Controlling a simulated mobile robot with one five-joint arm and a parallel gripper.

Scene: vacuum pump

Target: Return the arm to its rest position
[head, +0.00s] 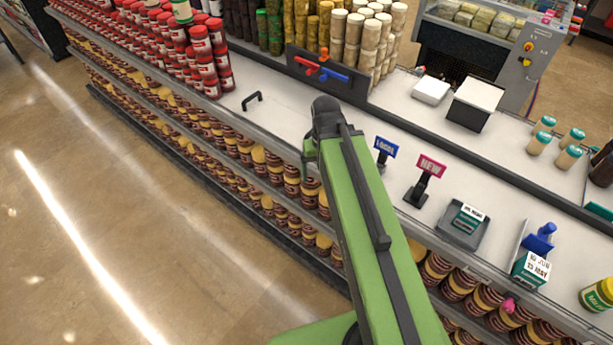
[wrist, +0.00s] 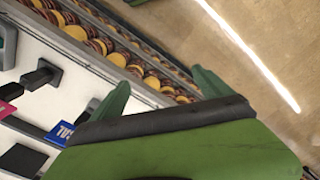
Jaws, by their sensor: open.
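My green arm reaches up and away from the bottom of the head view, stretched out over the shelf's front edge. My gripper (head: 309,152) hangs at its far end, partly hidden by the arm, in front of the shelf edge. In the wrist view my gripper (wrist: 162,92) shows two green fingers spread wide apart, with nothing between them. Past the fingers lie the shelf edge, rows of jars and the floor. The gripper touches nothing that I can make out.
The white shelf top (head: 270,125) holds a blue sign (head: 385,148), a pink sign (head: 431,166), a dark tray (head: 463,231) with a small box, and a black handle (head: 252,100). A dark panel (head: 310,70) bears red and blue parts. Open floor (head: 130,200) lies left.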

